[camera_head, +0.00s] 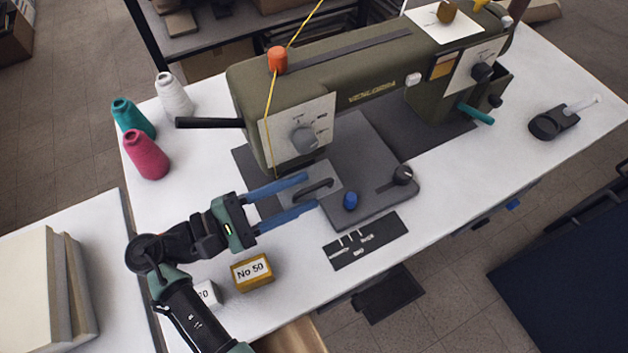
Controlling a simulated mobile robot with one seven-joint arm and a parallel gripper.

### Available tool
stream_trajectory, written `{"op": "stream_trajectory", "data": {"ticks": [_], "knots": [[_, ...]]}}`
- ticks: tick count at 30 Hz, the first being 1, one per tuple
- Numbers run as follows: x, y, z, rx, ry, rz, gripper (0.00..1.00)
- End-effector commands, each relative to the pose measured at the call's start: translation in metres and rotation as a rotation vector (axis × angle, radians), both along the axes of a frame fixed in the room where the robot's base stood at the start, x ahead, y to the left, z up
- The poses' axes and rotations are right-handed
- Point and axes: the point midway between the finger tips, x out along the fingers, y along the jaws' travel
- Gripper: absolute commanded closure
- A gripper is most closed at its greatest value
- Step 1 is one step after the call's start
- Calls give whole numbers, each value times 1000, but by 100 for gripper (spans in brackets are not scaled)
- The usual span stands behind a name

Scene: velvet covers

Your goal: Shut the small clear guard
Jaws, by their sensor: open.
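A green sewing machine (350,75) stands on the white table. Its grey bed (375,155) carries a small pale plate (330,173) with a dark bar handle (318,188), below the machine's left head. No clear guard stands out for certain; I cannot tell whether this pale plate is the guard or whether it is open. My gripper (311,192) reaches in from the left with its two blue fingers open. The fingertips lie on either side of the dark handle in the picture; whether they touch it I cannot tell.
A yellow "No 50" box (252,272) sits in front. Thread cones (147,155) stand at the left. A dark mat (365,241) with small parts lies at the front edge.

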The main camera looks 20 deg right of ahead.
Motion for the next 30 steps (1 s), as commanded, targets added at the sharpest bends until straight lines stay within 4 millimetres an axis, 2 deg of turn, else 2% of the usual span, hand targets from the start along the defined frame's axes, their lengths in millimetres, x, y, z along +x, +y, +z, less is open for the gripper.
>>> {"op": "stream_trajectory", "data": {"ticks": [1, 6, 17, 20, 24, 25, 30], "knots": [[-1, -9, 1, -1, 1, -4, 58], [0, -27, 0, 0, 0, -1, 58], [1, -33, 0, 0, -1, 0, 58], [1, -33, 0, 0, -1, 0, 72], [1, -32, 0, 0, -1, 1, 97], [1, -32, 0, 0, -1, 1, 100], [2, -32, 0, 0, -2, 3, 100]]}}
